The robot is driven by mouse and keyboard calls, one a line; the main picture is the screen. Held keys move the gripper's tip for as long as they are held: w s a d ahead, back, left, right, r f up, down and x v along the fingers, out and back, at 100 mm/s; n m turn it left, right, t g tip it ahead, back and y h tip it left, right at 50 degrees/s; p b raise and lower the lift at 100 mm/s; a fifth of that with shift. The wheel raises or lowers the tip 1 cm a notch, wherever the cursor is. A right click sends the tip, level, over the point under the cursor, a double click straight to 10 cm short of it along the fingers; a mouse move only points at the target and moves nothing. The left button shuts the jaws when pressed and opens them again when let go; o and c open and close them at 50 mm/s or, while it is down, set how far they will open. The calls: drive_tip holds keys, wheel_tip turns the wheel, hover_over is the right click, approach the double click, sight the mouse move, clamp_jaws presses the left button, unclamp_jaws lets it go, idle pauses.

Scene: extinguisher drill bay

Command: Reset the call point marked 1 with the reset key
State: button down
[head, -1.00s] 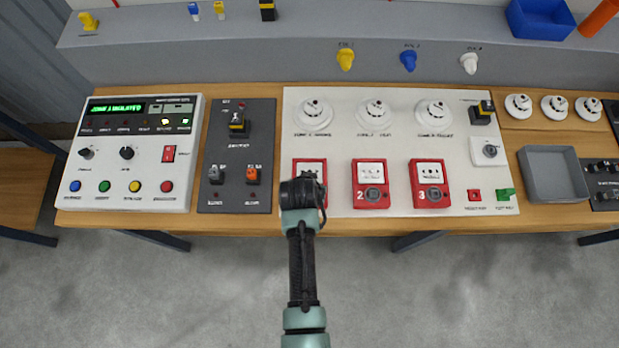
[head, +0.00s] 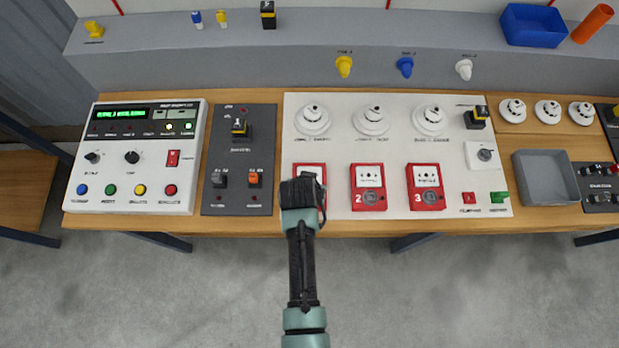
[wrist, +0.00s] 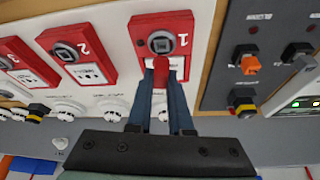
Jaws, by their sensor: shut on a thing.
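The call point marked 1 (wrist: 160,29) is a red box with a round grey keyhole and a white plate, on the white board. In the head view its top edge (head: 309,167) shows while my gripper covers most of the rest. My gripper (wrist: 161,76) is shut on a slim red piece (wrist: 161,72), which seems to be the reset key. The fingertips are at call point 1, just below its keyhole in the wrist view. The red piece's tip is not clear, so I cannot tell whether it touches or enters the keyhole.
Call points 2 (head: 368,188) and 3 (head: 425,187) stand to the right. White detectors (head: 371,120) are behind them. A dark switch panel (head: 239,160) and a white control panel (head: 135,155) lie left. A grey tray (head: 546,177) is at the right.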

drive_tip(key=shift+r+p, duration=0.75)
drive_tip(key=shift+r, duration=0.15)
drive_tip(key=shift+f, duration=0.1)
